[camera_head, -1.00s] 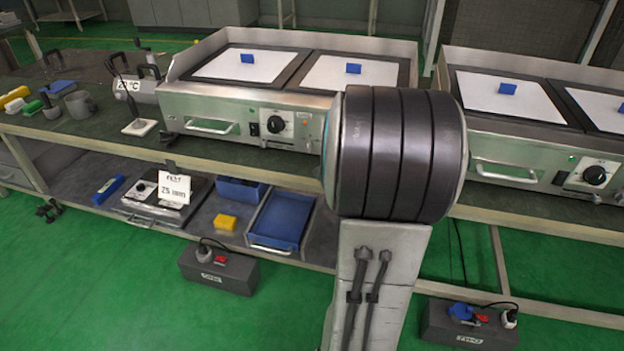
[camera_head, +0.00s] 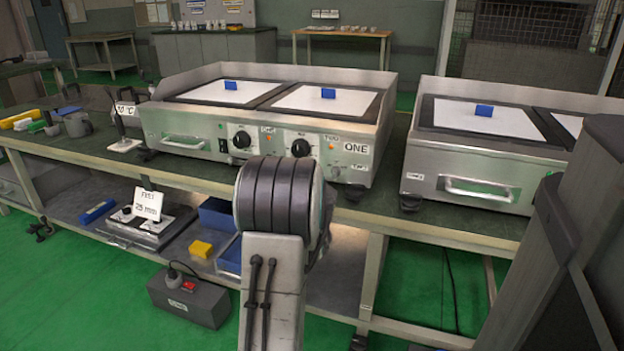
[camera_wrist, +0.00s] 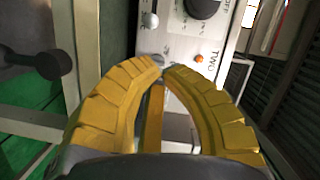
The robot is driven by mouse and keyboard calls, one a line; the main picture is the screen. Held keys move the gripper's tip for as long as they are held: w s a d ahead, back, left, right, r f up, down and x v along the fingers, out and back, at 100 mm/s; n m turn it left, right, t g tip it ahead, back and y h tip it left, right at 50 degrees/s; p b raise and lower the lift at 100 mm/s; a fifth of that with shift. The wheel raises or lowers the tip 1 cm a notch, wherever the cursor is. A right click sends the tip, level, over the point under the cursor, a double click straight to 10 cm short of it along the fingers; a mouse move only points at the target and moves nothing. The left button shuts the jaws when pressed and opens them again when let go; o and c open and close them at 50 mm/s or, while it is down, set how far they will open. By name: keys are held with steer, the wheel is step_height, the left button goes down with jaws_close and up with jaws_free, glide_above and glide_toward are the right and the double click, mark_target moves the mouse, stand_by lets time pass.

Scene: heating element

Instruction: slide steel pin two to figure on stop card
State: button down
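The stop card (camera_head: 147,203), a white card reading 25 mm, stands on the lower shelf at left in the head view. The steel griddle (camera_head: 185,135) labelled ONE is on the bench; its front panel fills the top of the wrist view (camera_wrist: 178,50). There a TWO label sits beside an orange lamp (camera_wrist: 199,59). A pale rounded knob or pin end (camera_wrist: 150,20) shows above my gripper. My gripper (camera_wrist: 162,69) has yellow curved fingers with tips nearly meeting at the panel. A small metallic part shows at the tips; whether it is pin two, or held, is unclear. My arm hides the gripper in the head view.
A second griddle (camera_head: 470,165) stands to the right, past a gap. A yellow block (camera_head: 201,248) and blue trays (camera_head: 217,215) are on the lower shelf. A dark knob (camera_wrist: 202,6) is close above my gripper.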

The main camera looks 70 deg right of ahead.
steer(key=shift+b+x, duration=0.85)
steer(key=shift+x, duration=3.7)
